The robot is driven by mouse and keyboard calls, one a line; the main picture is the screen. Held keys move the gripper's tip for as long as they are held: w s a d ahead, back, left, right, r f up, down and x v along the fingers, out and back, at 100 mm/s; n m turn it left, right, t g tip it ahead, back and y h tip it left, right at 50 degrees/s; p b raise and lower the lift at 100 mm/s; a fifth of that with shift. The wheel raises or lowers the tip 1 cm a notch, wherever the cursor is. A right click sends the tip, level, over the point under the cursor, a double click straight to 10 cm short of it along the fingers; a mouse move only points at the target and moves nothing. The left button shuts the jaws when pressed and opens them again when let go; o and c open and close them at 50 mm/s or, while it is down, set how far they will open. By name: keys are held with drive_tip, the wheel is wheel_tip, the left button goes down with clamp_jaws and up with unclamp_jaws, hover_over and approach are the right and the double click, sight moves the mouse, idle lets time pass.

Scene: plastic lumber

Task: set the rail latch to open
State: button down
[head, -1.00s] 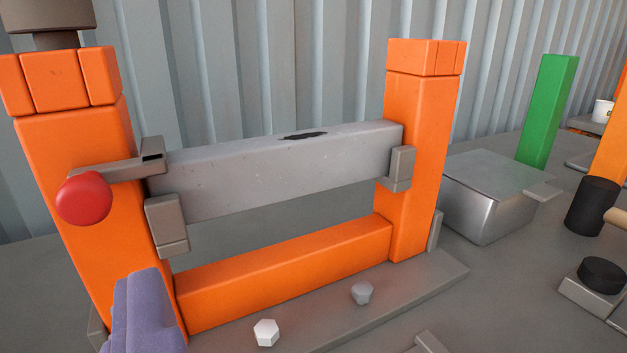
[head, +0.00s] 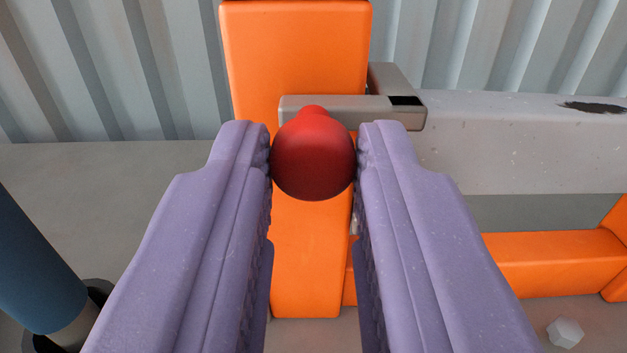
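The rail latch is a grey lever (head: 365,108) with a red ball knob (head: 313,158) at its left end. It lies level across the front of the left orange post (head: 297,60), and its right end, with a black mark, overlaps the end of the grey rail (head: 520,150). My gripper (head: 314,160) is at the knob, one purple finger on each side. Both fingertips appear to touch the knob, so it looks shut on it. The lower part of the post shows between the fingers.
A lower orange beam (head: 550,262) runs right from the post. A white hex bolt head (head: 565,332) sits at the lower right. A dark blue cylinder (head: 35,265) stands at the left. A corrugated wall (head: 110,70) is behind.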

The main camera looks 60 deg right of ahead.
drive_tip(key=shift+w+a+b, duration=0.15)
drive_tip(key=shift+w+a, duration=0.35)
drive_tip(key=shift+w, duration=0.25)
drive_tip(key=shift+w+a+b, duration=0.15)
drive_tip(key=shift+w+a, duration=0.3)
drive_tip(key=shift+w, duration=0.3)
drive_tip(key=c, duration=1.4)
unclamp_jaws()
drive_tip(key=o, duration=0.5)
drive_tip(key=shift+c, duration=0.2)
drive_tip(key=p+v, duration=0.1)
drive_tip(key=v, duration=0.6)
drive_tip(key=shift+s+a+p, duration=0.25)
drive_tip(key=shift+a+p, duration=0.05)
drive_tip(key=shift+p, duration=0.05)
